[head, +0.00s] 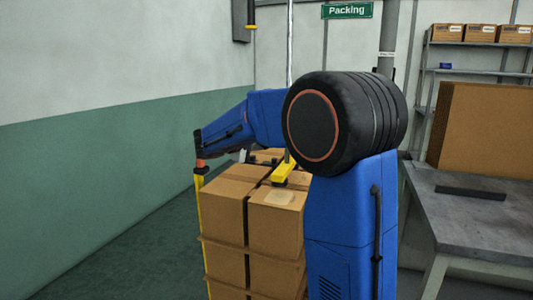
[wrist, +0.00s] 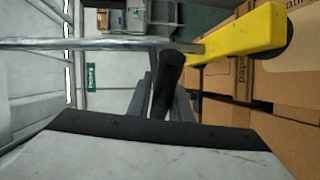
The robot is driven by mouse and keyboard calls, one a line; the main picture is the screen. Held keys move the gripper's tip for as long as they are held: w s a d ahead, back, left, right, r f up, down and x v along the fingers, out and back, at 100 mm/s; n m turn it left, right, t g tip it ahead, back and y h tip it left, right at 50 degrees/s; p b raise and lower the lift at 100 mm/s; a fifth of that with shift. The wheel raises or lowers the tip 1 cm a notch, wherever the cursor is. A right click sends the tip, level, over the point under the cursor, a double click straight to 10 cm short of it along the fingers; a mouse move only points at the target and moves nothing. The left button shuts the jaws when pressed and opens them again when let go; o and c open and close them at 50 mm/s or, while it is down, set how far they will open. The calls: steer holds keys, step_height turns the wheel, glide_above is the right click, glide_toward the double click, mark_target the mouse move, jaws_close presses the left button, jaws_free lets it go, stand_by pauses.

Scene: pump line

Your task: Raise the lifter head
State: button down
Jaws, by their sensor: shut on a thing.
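The lifter head is a yellow bar (head: 285,171) at the lower end of a thin upright metal tube (head: 289,60), just over the top of the stacked boxes. In the wrist view, which is turned on its side, the yellow bar (wrist: 235,33) ends in a dark round pad close to a box. I cannot tell whether the pad touches it. A black handle (wrist: 168,84) joins the lifter. My gripper (wrist: 161,92) is shut on this handle.
Stacked cardboard boxes (head: 227,190) stand below the lifter head. A yellow post (head: 201,215) rises at their left. A grey table (head: 470,215) with a large carton (head: 485,125) is at the right. Open floor (head: 110,245) lies to the left.

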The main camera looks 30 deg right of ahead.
step_height(320, 180, up, 26)
steer(key=shift+r, duration=0.1)
steer(key=c, duration=1.6)
jaws_free()
steer(key=shift+c, duration=0.2)
steer(key=shift+a, duration=0.1)
steer(key=v, duration=1.7)
steer(key=shift+s, duration=0.2)
steer(key=shift+a, duration=0.15)
